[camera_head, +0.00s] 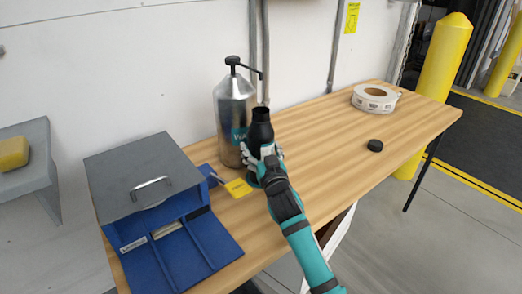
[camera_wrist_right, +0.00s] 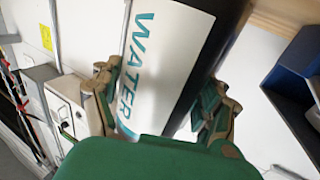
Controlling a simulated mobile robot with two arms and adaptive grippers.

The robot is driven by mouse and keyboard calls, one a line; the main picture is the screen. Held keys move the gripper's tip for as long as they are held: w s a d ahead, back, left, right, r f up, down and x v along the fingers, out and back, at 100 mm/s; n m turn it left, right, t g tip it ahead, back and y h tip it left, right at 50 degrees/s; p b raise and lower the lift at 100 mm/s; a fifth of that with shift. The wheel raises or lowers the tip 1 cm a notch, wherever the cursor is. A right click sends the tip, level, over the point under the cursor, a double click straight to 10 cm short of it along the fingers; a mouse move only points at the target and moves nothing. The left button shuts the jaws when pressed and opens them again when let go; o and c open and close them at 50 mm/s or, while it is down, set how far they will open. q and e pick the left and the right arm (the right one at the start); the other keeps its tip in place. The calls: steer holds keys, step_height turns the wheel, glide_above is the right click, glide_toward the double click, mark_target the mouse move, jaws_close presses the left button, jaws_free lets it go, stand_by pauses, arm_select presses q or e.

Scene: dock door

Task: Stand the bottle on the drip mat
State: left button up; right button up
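The bottle (camera_head: 262,128) is black with a white label and stands about upright over the wooden bench, in front of a silver pump dispenser. In the right wrist view the bottle (camera_wrist_right: 175,55) fills the middle, with "WATER" on its label. My right gripper (camera_head: 262,154) has its fingers on both sides of the bottle and looks shut on it; it also shows in the wrist view (camera_wrist_right: 163,90). I cannot tell whether the bottle's base touches anything. My left gripper is out of view.
The silver pump dispenser (camera_head: 228,106) stands close behind the bottle. A yellow piece (camera_head: 238,188) and a blue box with a grey lid (camera_head: 141,177) are to the left. A tape roll (camera_head: 375,98) and a black disc (camera_head: 375,145) lie right, with bare bench (camera_head: 318,130) between.

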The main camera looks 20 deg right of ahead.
steer(key=shift+o, duration=1.2)
steer(key=shift+r, duration=0.1)
steer(key=shift+s, duration=0.4)
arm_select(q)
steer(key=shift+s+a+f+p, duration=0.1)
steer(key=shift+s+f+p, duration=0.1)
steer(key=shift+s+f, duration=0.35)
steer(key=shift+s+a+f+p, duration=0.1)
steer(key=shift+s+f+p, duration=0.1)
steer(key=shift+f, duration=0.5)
arm_select(e)
steer(key=s, duration=0.6)
steer(key=shift+s+a, duration=0.15)
steer(key=shift+s, duration=0.25)
